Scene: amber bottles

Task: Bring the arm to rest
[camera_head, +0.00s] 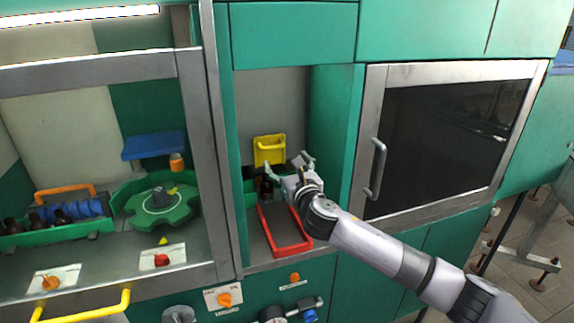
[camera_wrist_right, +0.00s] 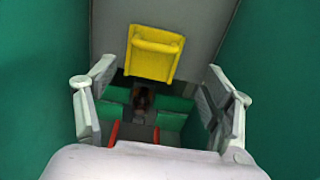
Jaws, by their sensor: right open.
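My right gripper (camera_head: 289,165) is open inside the middle alcove, and its arm comes in from the lower right. In the right wrist view its two fingers (camera_wrist_right: 158,82) stand wide apart with nothing between them. A dark brown bottle (camera_head: 263,187) stands in the alcove behind the red-rimmed tray (camera_head: 291,252), partly hidden by the gripper. In the right wrist view the bottle (camera_wrist_right: 141,101) is small and dark, beyond the fingers, and sits in a green holder (camera_wrist_right: 174,104). My left gripper is not in view.
Green walls (camera_head: 330,130) flank the alcove. A dark-windowed door with a handle (camera_head: 376,170) is at right. A glazed hood at left holds a green carousel (camera_head: 160,205) and a rack with dark bottles (camera_head: 60,215).

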